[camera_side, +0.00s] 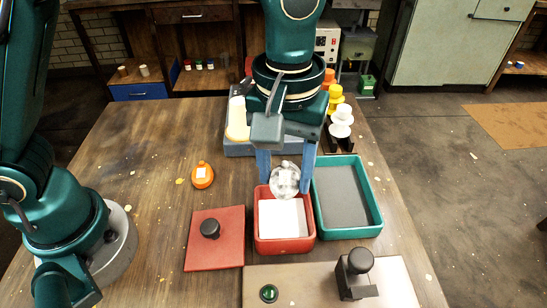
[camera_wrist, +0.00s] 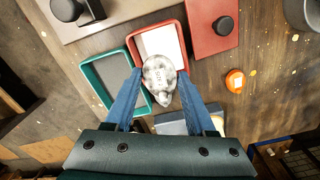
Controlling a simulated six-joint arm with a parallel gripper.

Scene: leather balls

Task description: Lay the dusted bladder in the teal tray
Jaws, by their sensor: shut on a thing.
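The dusted bladder (camera_side: 285,182), a whitish, mottled round thing, is held between the two blue fingers of my gripper (camera_side: 286,178). My gripper is shut on it, over the back part of the red tray (camera_side: 262,244). The wrist view shows the bladder (camera_wrist: 160,82) with dark marks and patchy white on its surface. The red tray holds a flat white layer. The teal tray (camera_side: 371,212) stands just to the right of the red tray and is empty, with a grey floor; it also shows in the wrist view (camera_wrist: 87,72).
A red lid (camera_side: 225,250) with a black knob lies left. An orange round thing (camera_side: 203,175) sits behind it. A plate with a black-knobbed press (camera_side: 355,275) and green button is in front. Behind are a grey-blue tray (camera_side: 235,149) with a pale bottle and a rack of coloured knobs (camera_side: 341,122).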

